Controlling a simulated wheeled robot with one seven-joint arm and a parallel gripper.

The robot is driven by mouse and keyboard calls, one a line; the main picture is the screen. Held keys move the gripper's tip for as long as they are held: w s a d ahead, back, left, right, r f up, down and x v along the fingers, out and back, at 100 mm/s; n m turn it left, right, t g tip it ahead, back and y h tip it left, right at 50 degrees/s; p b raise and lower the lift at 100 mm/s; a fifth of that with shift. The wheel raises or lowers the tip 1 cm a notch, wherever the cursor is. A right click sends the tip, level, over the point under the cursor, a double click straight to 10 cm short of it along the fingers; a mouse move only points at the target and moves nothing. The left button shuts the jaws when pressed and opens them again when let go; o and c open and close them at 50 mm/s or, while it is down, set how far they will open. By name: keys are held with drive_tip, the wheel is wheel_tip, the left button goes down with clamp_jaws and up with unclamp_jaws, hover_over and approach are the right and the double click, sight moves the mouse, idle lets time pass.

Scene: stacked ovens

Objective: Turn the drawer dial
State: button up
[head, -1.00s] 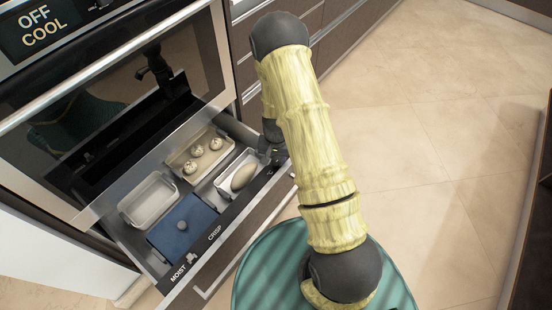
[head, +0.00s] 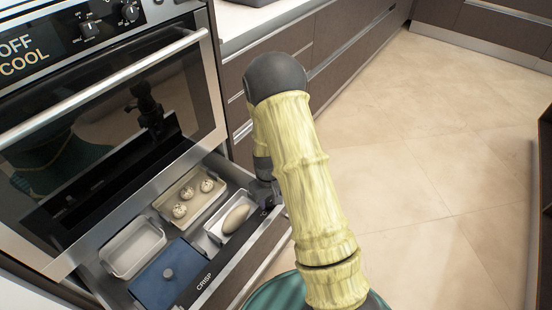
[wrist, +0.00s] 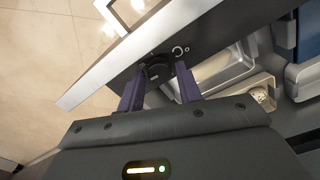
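The open drawer (head: 236,262) under the lower oven has a dark front panel with the label CRISP (head: 204,281). The drawer dial (wrist: 158,67) is a round black knob on that panel, near its end, beside a small printed ring mark. My gripper (wrist: 160,72) has its two dark fingers apart, one on each side of the dial. Whether the fingers touch it is hard to tell. In the head view my gripper (head: 265,191) is at the right end of the drawer front, and it hides the dial there.
The drawer holds a tray of round buns (head: 188,211), a loaf in a white dish (head: 212,230), an empty tray (head: 132,265) and a blue lidded box (head: 153,284). The oven door (head: 30,205) is above. Cabinets (head: 330,55) stand right of it; the floor (head: 430,150) is clear.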

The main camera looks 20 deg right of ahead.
sight(269, 202)
drive_tip(key=n+b, duration=0.1)
drive_tip(key=n, duration=0.1)
drive_tip(key=n+b, duration=0.3)
drive_tip(key=b, duration=0.1)
drive_tip(key=shift+f+n, duration=0.25)
drive_tip(key=shift+n, duration=0.15)
drive_tip(key=n+b, duration=0.5)
drive_tip(key=b, duration=0.1)
drive_tip(key=shift+r, duration=0.1)
wheel_tip(269, 202, up, 18)
drive_tip(key=p, duration=0.9)
drive_tip(key=s+r+m+t+p, duration=0.1)
drive_tip(key=s+r+m+p, duration=0.7)
drive_tip(key=r+p, duration=0.4)
drive_tip(key=shift+s+a+r+m+t, duration=0.3)
drive_tip(key=shift+s+r+t, duration=0.1)
drive_tip(key=shift+r, duration=0.35)
drive_tip(key=s+m, duration=0.5)
drive_tip(key=shift+f+t, duration=0.15)
drive_tip(key=shift+t, duration=0.25)
drive_tip(key=shift+o, duration=0.2)
